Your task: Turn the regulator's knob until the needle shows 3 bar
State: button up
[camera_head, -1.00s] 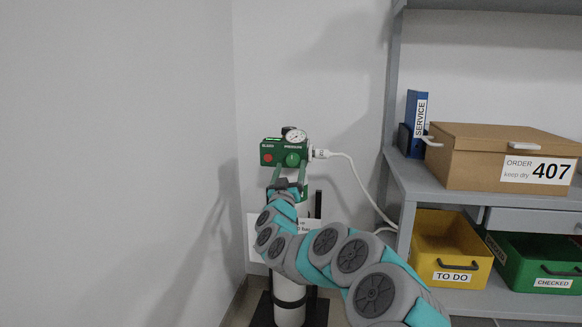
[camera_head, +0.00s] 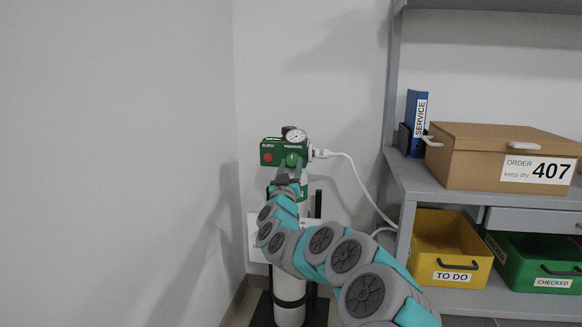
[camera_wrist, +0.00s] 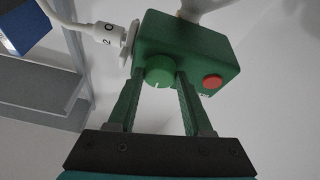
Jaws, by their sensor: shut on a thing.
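The green regulator (camera_head: 271,153) sits on top of a white cylinder (camera_head: 290,313) by the wall. It has a red button and a green knob (camera_wrist: 158,71) on its front. In the head view the knob is partly hidden by my fingers. The round white gauge (camera_head: 296,136) stands on top of the regulator; its needle is too small to read. My gripper (camera_wrist: 160,78) reaches the knob from the front, with one green finger on each side, shut on it. It also shows in the head view (camera_head: 292,163). The gauge face does not show in the wrist view.
A white hose (camera_head: 358,180) runs from the regulator's right side toward the shelf (camera_head: 401,190). The shelf holds a cardboard box (camera_head: 465,165), a blue binder (camera_head: 417,110), a yellow bin (camera_head: 425,262) and a green bin (camera_head: 515,276). The wall at left is bare.

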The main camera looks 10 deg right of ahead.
grip_shut()
jog(key=shift+m, duration=0.4)
jog(key=m+h+p, duration=0.1)
jog(key=m, duration=0.1)
jog(key=m+g+h, duration=0.1)
jog(key=m, duration=0.2)
jog(key=shift+a+r+p, duration=0.15)
jog(key=shift+a+p, duration=0.05)
jog(key=shift+p, duration=0.15)
jog(key=m+g+h, duration=0.1)
jog(key=m, duration=0.1)
jog(key=shift+w+a+m+h, duration=0.1)
jog(key=shift+m+h, duration=0.2)
jog(key=shift+m, duration=0.1)
jog(key=m+g, duration=0.1)
jog(key=m, duration=0.1)
jog(key=m+g+h+p, duration=0.1)
jog(key=m, duration=0.1)
jog(key=shift+a+r+m+h, duration=0.1)
jog(key=shift+m+h, duration=0.2)
jog(key=shift+m, duration=0.1)
jog(key=m+g, duration=0.1)
jog(key=m, duration=0.1)
jog(key=m+g+p, duration=0.1)
jog(key=m, duration=0.2)
jog(key=shift+r+h, duration=0.2)
jog(key=shift+h, duration=0.1)
jog(key=shift+m+g+y+p, duration=0.45)
jog(key=shift+m+g, duration=0.35)
jog(key=shift+m, duration=1.3)
